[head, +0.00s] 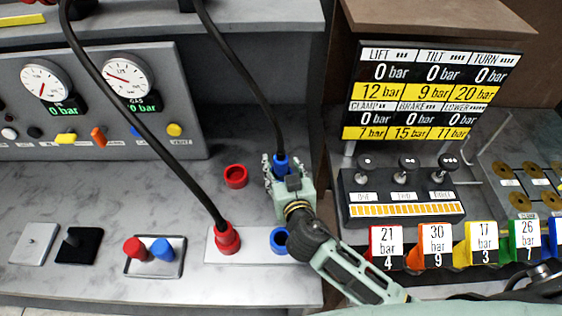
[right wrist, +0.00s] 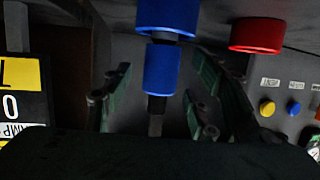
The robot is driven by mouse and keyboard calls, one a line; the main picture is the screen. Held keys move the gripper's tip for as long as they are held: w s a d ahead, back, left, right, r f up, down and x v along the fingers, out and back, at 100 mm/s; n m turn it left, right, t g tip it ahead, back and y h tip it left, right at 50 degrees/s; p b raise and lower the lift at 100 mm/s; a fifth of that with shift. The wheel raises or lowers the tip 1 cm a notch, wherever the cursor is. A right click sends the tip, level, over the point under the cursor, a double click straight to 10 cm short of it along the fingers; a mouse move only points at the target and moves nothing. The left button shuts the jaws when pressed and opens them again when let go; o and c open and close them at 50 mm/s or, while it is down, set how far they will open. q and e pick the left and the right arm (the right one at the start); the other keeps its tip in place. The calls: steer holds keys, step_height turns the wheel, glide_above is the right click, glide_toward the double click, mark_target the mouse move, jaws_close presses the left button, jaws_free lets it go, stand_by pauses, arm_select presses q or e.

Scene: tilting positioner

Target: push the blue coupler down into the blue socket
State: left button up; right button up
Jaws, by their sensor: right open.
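The blue coupler (head: 281,162) hangs on a black cable, upright in the head view. In the right wrist view the blue coupler (right wrist: 162,70) stands between the spread fingers of my right gripper (right wrist: 160,95), with a gap on each side. My right gripper (head: 289,180) is open around it. The wide blue socket (right wrist: 167,16) is at the end of the coupler in the wrist view, in line with it. I cannot tell how deep the coupler sits. In the head view my gripper hides this socket. My left gripper is not in view.
A red socket (head: 236,176) is left of my gripper. A red coupler (head: 226,240) with a cable stands on a white plate, beside an empty blue ring (head: 279,240). A lever box (head: 403,195) and numbered tags (head: 435,246) are at the right. Gauges (head: 125,78) are at the left.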

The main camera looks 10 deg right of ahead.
steer(key=shift+w+f, duration=0.2)
steer(key=shift+w, duration=0.3)
steer(key=shift+c, duration=0.5)
steer(key=shift+r, duration=0.1)
jaws_close()
